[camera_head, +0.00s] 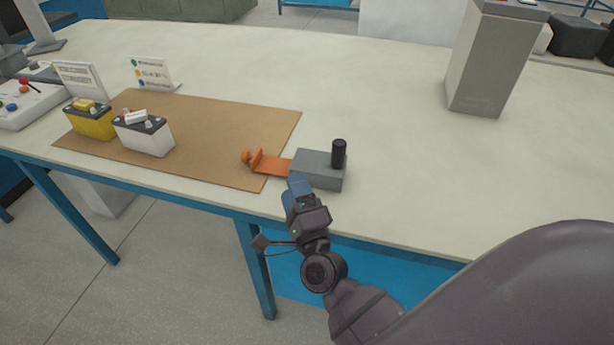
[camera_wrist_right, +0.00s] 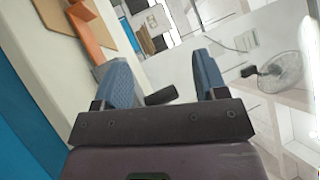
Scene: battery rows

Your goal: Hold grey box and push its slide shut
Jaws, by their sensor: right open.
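The grey box (camera_head: 312,178) sits on the table near its front edge, at the right end of the brown mat. A black upright cylinder (camera_head: 339,153) stands on its right part. The orange slide (camera_head: 272,165) sticks out from the box's left side over the mat and ends in a raised tab with a knob. My right gripper (camera_head: 299,186) is at the front left of the box; I cannot tell whether it touches. In the right wrist view its blue fingers (camera_wrist_right: 165,85) are apart, with the orange slide (camera_wrist_right: 92,30) beyond the left finger. My left gripper is not in view.
The brown mat (camera_head: 215,125) carries a yellow battery (camera_head: 90,122) and a white battery (camera_head: 143,138) at its left. Small sign cards stand behind them. A tall grey bin (camera_head: 490,65) stands at the back right. The table right of the box is clear.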

